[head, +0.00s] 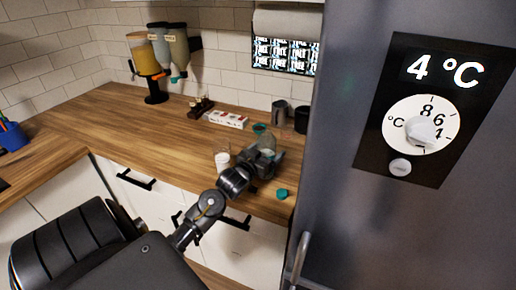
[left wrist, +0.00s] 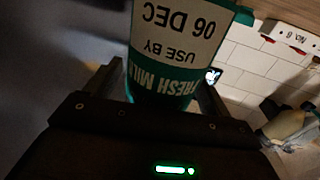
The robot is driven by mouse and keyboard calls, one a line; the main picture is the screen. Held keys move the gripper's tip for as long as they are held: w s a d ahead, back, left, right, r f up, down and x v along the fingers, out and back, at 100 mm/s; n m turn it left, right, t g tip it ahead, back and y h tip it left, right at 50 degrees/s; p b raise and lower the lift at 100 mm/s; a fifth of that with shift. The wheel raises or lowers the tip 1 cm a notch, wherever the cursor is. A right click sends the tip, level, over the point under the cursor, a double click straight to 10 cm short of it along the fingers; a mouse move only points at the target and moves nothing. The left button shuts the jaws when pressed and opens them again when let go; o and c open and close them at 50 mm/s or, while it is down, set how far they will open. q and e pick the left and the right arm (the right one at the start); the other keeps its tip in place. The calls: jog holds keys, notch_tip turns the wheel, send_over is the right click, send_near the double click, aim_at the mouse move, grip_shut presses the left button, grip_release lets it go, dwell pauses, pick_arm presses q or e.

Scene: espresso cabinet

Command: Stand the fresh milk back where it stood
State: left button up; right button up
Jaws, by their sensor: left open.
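The fresh milk is a container with a teal body and a white label reading "FRESH MILK, USE BY 06 DEC". It fills the middle of the left wrist view (left wrist: 172,45), upside down there. My left gripper (left wrist: 157,85) is open, with one finger on each side of the container. In the head view my left gripper (head: 266,160) is over the counter near the fridge. I cannot tell whether the fingers touch the milk.
A white-filled cup (head: 222,161) stands left of the gripper. A small teal lid (head: 281,194) lies near the counter's front edge. A metal canister (head: 279,111) and red-white boxes (head: 227,119) are behind. The fridge (head: 335,180) closes off the right.

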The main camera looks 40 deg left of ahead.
pick_arm(q)
jog(key=s+d+b, duration=0.1)
jog(key=s+b, duration=0.1)
jog(key=s, duration=0.9)
jog(key=shift+d, duration=0.25)
